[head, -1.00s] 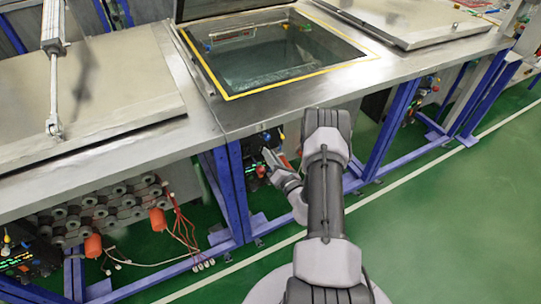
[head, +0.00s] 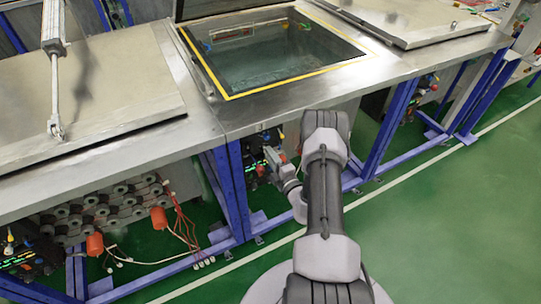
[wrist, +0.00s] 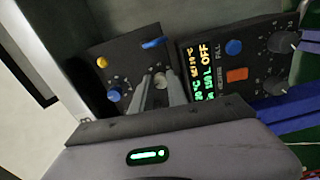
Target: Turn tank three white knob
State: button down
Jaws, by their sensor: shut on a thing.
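The white knob (wrist: 160,79) shows in the wrist view on a dark, tilted control panel (wrist: 124,58), with a dial scale beside it. My gripper (wrist: 165,86) is shut on the knob, with one finger on each side, and the fingers hide part of it. In the head view my gripper (head: 269,152) reaches under the front edge of the open tank (head: 285,55). The knob cannot be made out there. No tank number is legible.
A blue knob (wrist: 114,95), a yellow button (wrist: 101,62) and a blue lever (wrist: 154,43) sit close around the white knob. A lit display (wrist: 205,70) reads OFF. A blue frame leg (head: 232,190) stands left of my gripper.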

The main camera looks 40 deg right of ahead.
jog(key=shift+m, duration=0.8)
jog(key=shift+f+m, duration=0.1)
jog(key=shift+m, duration=0.2)
jog(key=c, duration=1.3)
grip_release()
jog(key=shift+s, duration=0.15)
jog(key=p+v, duration=0.4)
jog(key=v, duration=1.3)
jog(key=shift+a, duration=0.2)
